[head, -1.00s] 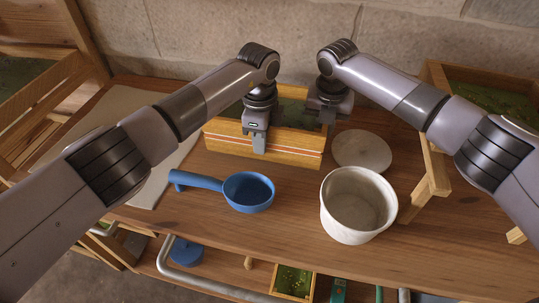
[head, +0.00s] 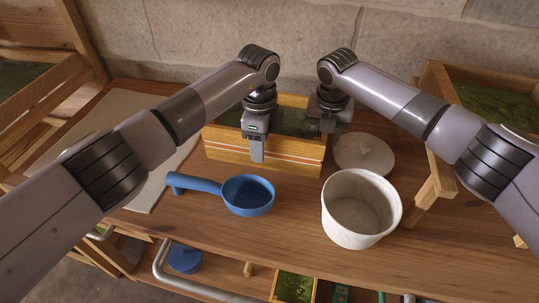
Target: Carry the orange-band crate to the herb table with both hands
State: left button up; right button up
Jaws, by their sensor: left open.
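The orange-band crate (head: 290,157) is a pale wooden box with an orange and white stripe along its front wall and dark green contents. It stands on the wooden table (head: 290,232) near the stone wall. My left gripper (head: 257,150) is open at the middle of the crate's front wall, with one finger in front of the wall; its other finger is hidden. My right gripper (head: 326,122) is at the crate's right end; its fingers are too hidden to tell their state. I cannot tell which table is the herb table.
A blue pan (head: 248,195) lies in front of the crate. A white bucket (head: 360,208) stands at the front right, with a round pale lid (head: 365,155) behind it. A wooden frame and a box of greens (head: 500,106) are at the right. A pale board (head: 95,135) lies at the left.

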pick_arm(q)
notch_tip(320, 180, up, 10)
jog(key=shift+r, duration=0.15)
pick_arm(e)
jog(key=shift+a, duration=0.1)
pick_arm(q)
jog(key=shift+r, duration=0.15)
pick_arm(e)
jog(key=shift+r, duration=0.15)
jog(key=r, duration=0.4)
jog(key=s+r, duration=0.1)
jog(key=r, duration=0.6)
jog(key=shift+s+a+r, duration=0.2)
jog(key=shift+s+r, duration=0.1)
jog(key=shift+s, duration=0.1)
